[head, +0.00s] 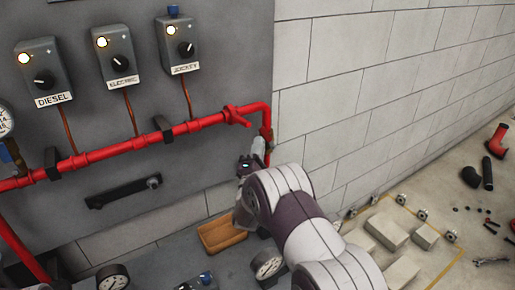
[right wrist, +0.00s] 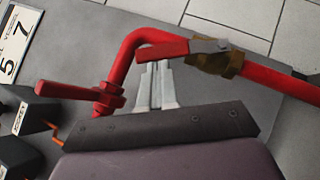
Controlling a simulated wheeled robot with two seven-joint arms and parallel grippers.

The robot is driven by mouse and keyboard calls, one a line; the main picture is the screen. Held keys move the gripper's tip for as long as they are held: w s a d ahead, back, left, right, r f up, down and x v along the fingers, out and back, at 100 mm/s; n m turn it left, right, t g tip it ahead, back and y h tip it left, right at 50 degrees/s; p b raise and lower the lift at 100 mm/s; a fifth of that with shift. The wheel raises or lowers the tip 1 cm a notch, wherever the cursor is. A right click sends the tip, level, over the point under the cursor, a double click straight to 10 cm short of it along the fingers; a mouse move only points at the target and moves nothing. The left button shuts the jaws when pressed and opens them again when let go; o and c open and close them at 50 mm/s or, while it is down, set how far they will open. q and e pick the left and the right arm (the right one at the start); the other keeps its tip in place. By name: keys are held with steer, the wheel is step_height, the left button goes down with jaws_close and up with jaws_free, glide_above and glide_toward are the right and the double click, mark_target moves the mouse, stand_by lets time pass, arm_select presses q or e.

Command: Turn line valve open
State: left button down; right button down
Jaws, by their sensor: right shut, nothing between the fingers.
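A brass valve (right wrist: 214,62) with a red lever (right wrist: 165,50) sits on the red pipe in the right wrist view. Its lever lies roughly along the pipe, with its free end near the pipe bend. My right gripper (right wrist: 156,68) is shut and empty. Its fingertips are right beside the lever, and I cannot tell whether they touch it. In the head view the right gripper (head: 258,147) is just below the pipe bend. A second red lever (right wrist: 70,92) is on the pipe's other run. My left gripper is not in view.
Diesel (head: 43,72), electric (head: 115,55) and jockey (head: 176,47) control boxes are on the grey panel above the red pipe (head: 110,150). A brown tray (head: 221,234) and gauges (head: 113,277) are below. Loose parts lie on the floor at right.

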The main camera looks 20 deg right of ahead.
mark_target(266, 135)
steer(key=shift+d+r+m+g+p, duration=0.15)
steer(key=shift+r+m+g+p, duration=0.2)
steer(key=shift+p, duration=0.2)
steer(key=r+m+g+p, duration=0.1)
steer(key=p, duration=0.1)
steer(key=d+r+m+g+p, duration=0.1)
steer(key=p, duration=0.1)
steer(key=shift+d+m, duration=0.2)
steer(key=shift+m, duration=0.05)
steer(key=shift+w+d+r+m+g+y+p, duration=0.15)
steer(key=shift+d+m+g+y+p, duration=0.2)
steer(key=shift+m+p, duration=0.25)
steer(key=shift+d+r+p, duration=0.1)
steer(key=shift+d+p, duration=0.25)
steer(key=shift+d, duration=0.15)
